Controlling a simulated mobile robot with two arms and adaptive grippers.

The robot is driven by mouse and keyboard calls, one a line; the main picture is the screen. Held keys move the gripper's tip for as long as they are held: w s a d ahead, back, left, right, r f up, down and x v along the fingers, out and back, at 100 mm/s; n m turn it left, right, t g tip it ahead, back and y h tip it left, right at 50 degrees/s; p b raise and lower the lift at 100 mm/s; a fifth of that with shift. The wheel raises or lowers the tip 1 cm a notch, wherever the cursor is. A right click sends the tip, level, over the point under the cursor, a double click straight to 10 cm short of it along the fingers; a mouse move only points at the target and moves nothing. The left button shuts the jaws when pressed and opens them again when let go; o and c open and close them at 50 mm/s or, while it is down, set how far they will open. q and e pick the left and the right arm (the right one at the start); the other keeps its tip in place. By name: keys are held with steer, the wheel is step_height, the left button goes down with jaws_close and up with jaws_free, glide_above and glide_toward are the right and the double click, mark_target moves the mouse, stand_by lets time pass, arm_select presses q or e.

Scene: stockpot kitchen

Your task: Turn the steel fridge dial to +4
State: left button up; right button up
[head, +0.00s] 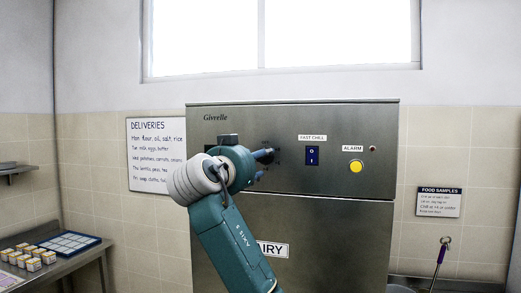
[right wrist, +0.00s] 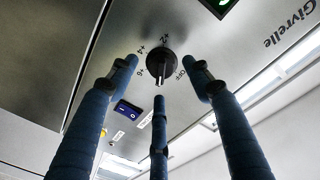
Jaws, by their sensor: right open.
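The steel fridge (head: 340,180) stands in the middle of the head view. Its black dial (right wrist: 161,65) shows in the right wrist view, with the marks +2, +4, +6 and OFF around it. The dial's raised grip bar is visible, but I cannot tell surely which mark it points at. In the head view my arm and gripper hide most of the dial. My right gripper (head: 264,165) is in front of the panel at the dial. Its blue fingers are open and spread around the dial, apart from it. My left gripper is not in view.
Right of the dial are a blue fast-chill switch (head: 312,156) and a yellow alarm button (head: 356,166). A green-lit display (right wrist: 218,4) lies near the dial. A deliveries board (head: 150,150) hangs left. A side table (head: 85,258) holds small boxes and a tray.

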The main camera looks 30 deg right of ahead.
mark_target(261, 159)
steer(key=p+x, duration=0.1)
steer(key=x, duration=0.2)
steer(key=shift+w, duration=0.1)
steer(key=shift+c, duration=0.3)
steer(key=c, duration=1.1)
steer(key=shift+f, duration=0.1)
